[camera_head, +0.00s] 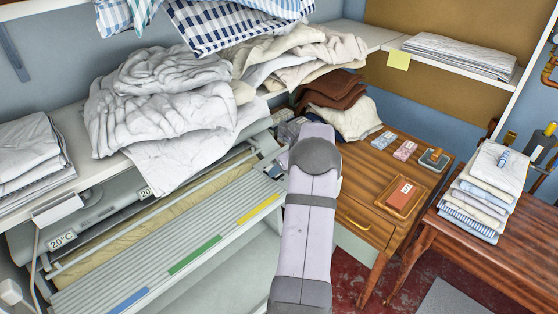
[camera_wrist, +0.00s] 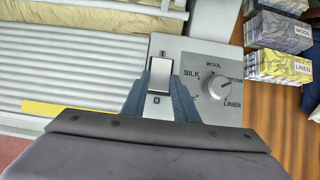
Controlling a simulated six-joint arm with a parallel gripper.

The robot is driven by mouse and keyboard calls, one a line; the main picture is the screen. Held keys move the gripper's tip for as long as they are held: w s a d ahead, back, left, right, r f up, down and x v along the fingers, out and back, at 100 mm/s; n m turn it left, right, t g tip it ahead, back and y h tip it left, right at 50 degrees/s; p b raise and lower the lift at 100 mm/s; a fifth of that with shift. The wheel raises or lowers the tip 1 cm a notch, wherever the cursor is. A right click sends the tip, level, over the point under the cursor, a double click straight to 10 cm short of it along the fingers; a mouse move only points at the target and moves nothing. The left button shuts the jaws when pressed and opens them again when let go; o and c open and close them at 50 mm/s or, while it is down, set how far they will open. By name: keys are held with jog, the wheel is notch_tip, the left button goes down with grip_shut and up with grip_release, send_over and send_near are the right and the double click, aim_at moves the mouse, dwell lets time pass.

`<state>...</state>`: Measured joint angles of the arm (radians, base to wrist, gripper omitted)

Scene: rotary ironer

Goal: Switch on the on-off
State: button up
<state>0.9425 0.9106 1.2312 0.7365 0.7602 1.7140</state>
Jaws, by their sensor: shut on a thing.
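The on-off switch (camera_wrist: 159,75) is a white rocker on a grey control panel (camera_wrist: 193,48), with a "0" mark below it. My gripper (camera_wrist: 160,88) has its two blue-grey fingers shut on the switch, one on each side. I cannot tell which way the rocker is tilted. In the head view, my arm hides the gripper and the switch.
A round dial (camera_wrist: 219,86) with fabric names is just right of the switch. The ironer's slatted board (camera_head: 165,240) lies left of my arm. Boxes (camera_wrist: 284,33) stand right of the panel. A wooden table (camera_head: 352,170) holds small items, and crumpled laundry (camera_head: 160,100) lies above the ironer.

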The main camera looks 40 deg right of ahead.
jog(key=shift+w+r+g+p, duration=0.2)
jog(key=shift+r+g+p, duration=0.35)
jog(key=shift+p, duration=1.75)
jog(key=shift+w+f+g+p, duration=0.1)
jog(key=shift+f+g+p, duration=0.25)
jog(key=shift+p, duration=0.5)
jog(key=o, duration=1.1)
jog(key=shift+c, duration=0.2)
jog(key=shift+r, duration=0.1)
jog(key=b+v, duration=0.2)
jog(key=v, duration=0.5)
jog(key=shift+b, duration=0.4)
